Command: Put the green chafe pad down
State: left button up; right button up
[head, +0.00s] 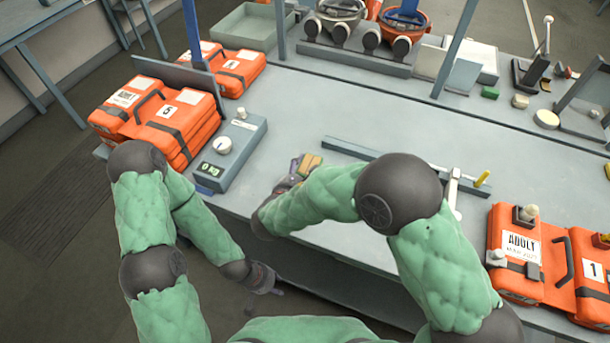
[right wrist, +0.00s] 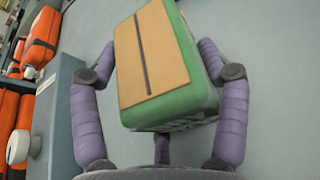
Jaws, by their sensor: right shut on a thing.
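The green chafe pad (right wrist: 172,65), a green block with a tan face and a dark line down it, sits between the fingers of my right gripper (right wrist: 165,95) in the right wrist view. The gripper is shut on it. In the head view the pad (head: 311,162) shows small over the table, just past my right gripper (head: 296,172); my arm partly hides the gripper. I cannot tell whether the pad touches the table. My left gripper (head: 270,284) hangs low in front of the table edge, small and dark; its opening is unclear.
A grey device with a dial (head: 230,150) and stacked orange cases (head: 165,108) stand to the left. A grey rail (head: 350,148) lies to the right of the pad. More orange cases (head: 520,255) stand at the right. The table (head: 290,105) behind the pad is clear.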

jog(key=shift+r, duration=0.1)
jog(key=o, duration=1.5)
jog(key=shift+f, duration=0.2)
jog(key=shift+o, duration=0.2)
jog(key=shift+r, duration=0.15)
jog(key=shift+s+a+r, duration=0.15)
jog(key=shift+s+r, duration=0.05)
jog(key=shift+s, duration=0.05)
jog(key=p+v, duration=0.3)
jog(key=v, duration=0.8)
jog(key=shift+s, duration=0.2)
